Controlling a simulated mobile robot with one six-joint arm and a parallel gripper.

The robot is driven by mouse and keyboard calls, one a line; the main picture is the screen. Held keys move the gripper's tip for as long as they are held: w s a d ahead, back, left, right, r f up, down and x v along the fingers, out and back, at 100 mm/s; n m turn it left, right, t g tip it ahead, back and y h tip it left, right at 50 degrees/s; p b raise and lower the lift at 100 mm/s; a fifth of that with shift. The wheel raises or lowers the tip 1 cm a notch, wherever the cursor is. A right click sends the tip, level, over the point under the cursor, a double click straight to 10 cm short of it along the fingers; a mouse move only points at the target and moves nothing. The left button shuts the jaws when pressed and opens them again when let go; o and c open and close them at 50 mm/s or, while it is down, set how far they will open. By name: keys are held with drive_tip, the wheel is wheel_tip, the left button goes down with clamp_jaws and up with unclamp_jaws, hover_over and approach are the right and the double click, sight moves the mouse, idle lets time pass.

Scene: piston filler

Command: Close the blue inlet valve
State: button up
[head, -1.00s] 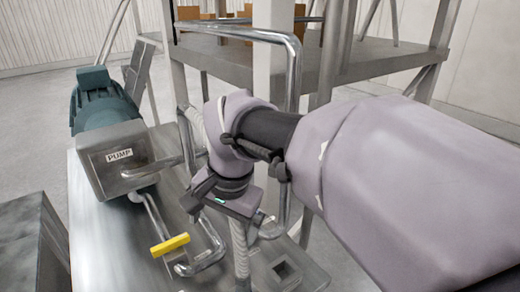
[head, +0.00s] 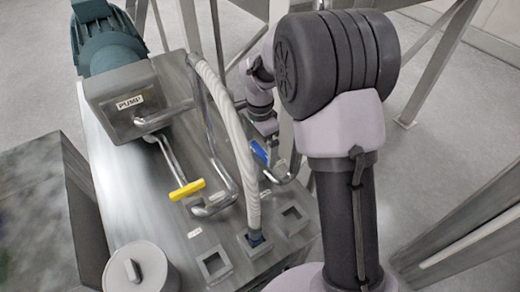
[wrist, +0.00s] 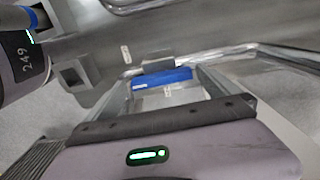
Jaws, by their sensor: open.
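The blue inlet valve handle (head: 259,152) sits on a metal pipe at the right of the steel bench top in the head view. In the wrist view the blue handle (wrist: 162,80) lies crosswise ahead of my gripper, near its fingertips. My gripper (head: 266,138) is close above and beside the handle in the head view, with its fingers mostly hidden. In the wrist view my gripper (wrist: 165,88) is open, with the handle seen across the gap. I cannot tell whether the fingers touch it.
A yellow valve handle (head: 187,190) sits on a pipe to the left. A ribbed white hose (head: 238,150) rises from a square socket and arches close to the blue handle. A pump (head: 125,100) stands at the back left. Metal frame legs stand beyond my arm.

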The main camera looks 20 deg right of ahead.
drive_tip(key=shift+f, duration=0.75)
